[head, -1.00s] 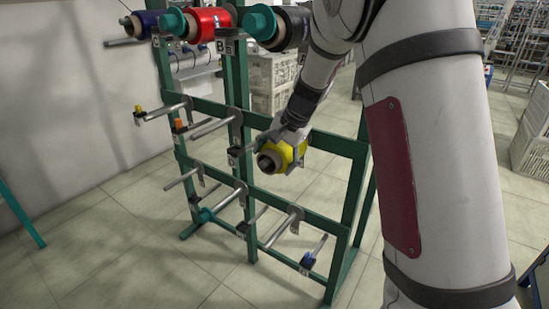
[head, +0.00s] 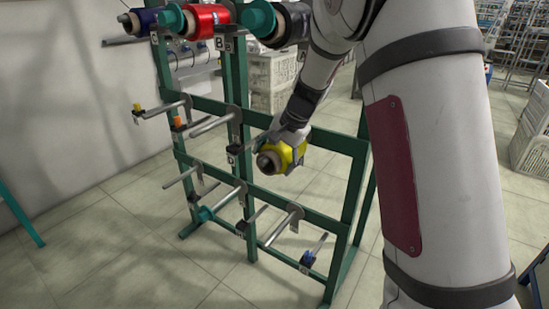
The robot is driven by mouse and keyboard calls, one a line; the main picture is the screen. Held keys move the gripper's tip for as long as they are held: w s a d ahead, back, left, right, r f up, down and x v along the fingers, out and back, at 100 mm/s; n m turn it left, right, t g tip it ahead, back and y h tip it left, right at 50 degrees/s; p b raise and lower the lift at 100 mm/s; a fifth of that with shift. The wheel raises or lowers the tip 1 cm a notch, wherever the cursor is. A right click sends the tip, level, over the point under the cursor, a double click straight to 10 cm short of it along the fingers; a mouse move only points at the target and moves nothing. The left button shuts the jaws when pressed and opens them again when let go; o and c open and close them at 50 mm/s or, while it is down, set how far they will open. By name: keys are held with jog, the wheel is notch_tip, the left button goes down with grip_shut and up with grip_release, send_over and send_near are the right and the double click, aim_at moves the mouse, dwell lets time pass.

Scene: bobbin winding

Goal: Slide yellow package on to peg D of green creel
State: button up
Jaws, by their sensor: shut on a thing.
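The yellow package (head: 284,156) is in the middle of the head view, at the creel's middle crossbar. My gripper (head: 288,142) is shut on it from above and behind. The hollow core faces the lower left, and something greyish, like a peg end, shows inside its opening. The green creel (head: 240,100) stands behind it.
A blue, a red (head: 207,20) and a dark package (head: 291,24) fill the top row. Empty pegs stick out to the left (head: 210,127) and below (head: 280,228). My arm covers the right side. White crates (head: 272,82) stand behind.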

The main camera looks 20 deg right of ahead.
jog(key=o, duration=1.5)
jog(key=shift+c, duration=0.2)
jog(key=shift+r+p, duration=0.4)
jog(key=shift+r, duration=0.15)
jog(key=s+a+f+n+p, duration=0.1)
jog(key=s+a+p, duration=0.2)
jog(key=s+a, duration=0.5)
jog(key=s+a+f+n+g+y+p, duration=0.1)
jog(key=s+a+n+p, duration=0.1)
jog(key=s+a, duration=0.7)
jog(key=shift+a+f+y+p, duration=0.3)
jog(key=shift+a+p, duration=0.1)
jog(key=shift+a, duration=3.55)
